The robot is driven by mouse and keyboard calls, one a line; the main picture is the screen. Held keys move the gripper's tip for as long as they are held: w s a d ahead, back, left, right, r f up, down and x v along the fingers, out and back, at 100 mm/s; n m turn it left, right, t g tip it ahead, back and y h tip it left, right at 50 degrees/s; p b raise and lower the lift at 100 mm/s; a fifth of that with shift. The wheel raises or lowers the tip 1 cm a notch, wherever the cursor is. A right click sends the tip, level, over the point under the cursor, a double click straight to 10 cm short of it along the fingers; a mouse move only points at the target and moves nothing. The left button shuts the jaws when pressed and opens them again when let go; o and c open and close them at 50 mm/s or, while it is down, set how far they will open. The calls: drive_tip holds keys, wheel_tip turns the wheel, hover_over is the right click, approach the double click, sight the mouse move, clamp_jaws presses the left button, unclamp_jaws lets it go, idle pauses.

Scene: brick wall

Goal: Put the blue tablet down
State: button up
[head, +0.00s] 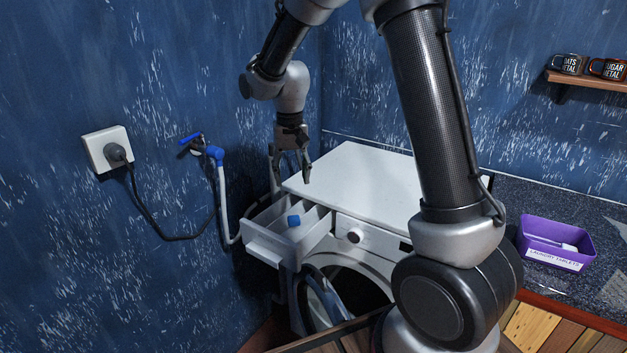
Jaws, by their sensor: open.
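The blue tablet (293,220) is a small blue piece with a pale lower part. It sits inside the pulled-out detergent drawer (265,247) at the washing machine's upper left. My gripper (292,178) hangs above the back of the drawer, fingers pointing down. Its fingers are apart with nothing between them, and there is a gap between them and the tablet. The underside of the tablet is hidden by the drawer wall.
The washing machine's white top (365,180) is bare. Its door (322,300) stands open below the drawer. A purple box (553,262) labelled for laundry tablets stands on the dark counter at right. A tap (213,153) and plug (116,153) are on the left wall.

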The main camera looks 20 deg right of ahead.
drive_tip(key=s+d+r+n+t, duration=0.1)
drive_tip(key=s+d+r, duration=0.4)
drive_tip(key=s+r, duration=0.3)
drive_tip(key=s+d+r+t, duration=0.2)
drive_tip(key=s+d+r, duration=0.35)
drive_tip(key=s, duration=0.35)
drive_tip(key=s+d+n+t, duration=0.1)
drive_tip(key=s+d, duration=0.1)
drive_tip(key=s, duration=0.9)
drive_tip(key=shift+d+r, duration=0.25)
drive_tip(key=shift+d, duration=0.05)
